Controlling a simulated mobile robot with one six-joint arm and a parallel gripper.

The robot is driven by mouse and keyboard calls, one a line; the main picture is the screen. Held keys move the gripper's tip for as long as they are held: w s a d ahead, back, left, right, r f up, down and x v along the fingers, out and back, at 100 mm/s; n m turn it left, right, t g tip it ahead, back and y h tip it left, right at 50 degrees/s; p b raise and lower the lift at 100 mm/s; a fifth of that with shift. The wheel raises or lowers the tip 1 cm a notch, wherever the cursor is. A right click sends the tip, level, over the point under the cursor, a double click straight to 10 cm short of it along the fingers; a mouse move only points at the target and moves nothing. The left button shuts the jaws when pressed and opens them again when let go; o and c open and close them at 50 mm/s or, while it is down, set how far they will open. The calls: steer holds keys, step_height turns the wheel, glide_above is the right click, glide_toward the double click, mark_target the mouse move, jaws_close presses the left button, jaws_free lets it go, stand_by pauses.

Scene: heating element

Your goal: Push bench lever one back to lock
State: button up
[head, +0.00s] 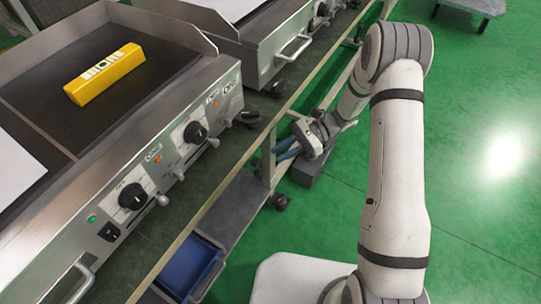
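The bench (224,160) is a long dark-topped table with a pale metal front rail, running diagonally from lower left to upper right. My gripper (276,152) is low beside the front of the bench, near a leg. Its blue fingers point left toward the bench. The fingers are small here, and I cannot tell their gap or whether they touch anything. A black caster (280,202) shows at the foot of the bench leg, below my gripper. I cannot make out a bench lever for certain; my gripper and the frame may hide it.
A steel griddle (190,62) with black knobs stands on the bench, with a yellow block (105,74) on its plate. A second steel unit (262,45) stands behind it. A blue bin (190,266) is on the lower shelf. Green floor (480,215) is open at right.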

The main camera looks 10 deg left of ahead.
steer(key=shift+w+d+r, duration=0.15)
steer(key=shift+w+d, duration=0.15)
steer(key=shift+d, duration=0.15)
steer(key=shift+c, duration=0.3)
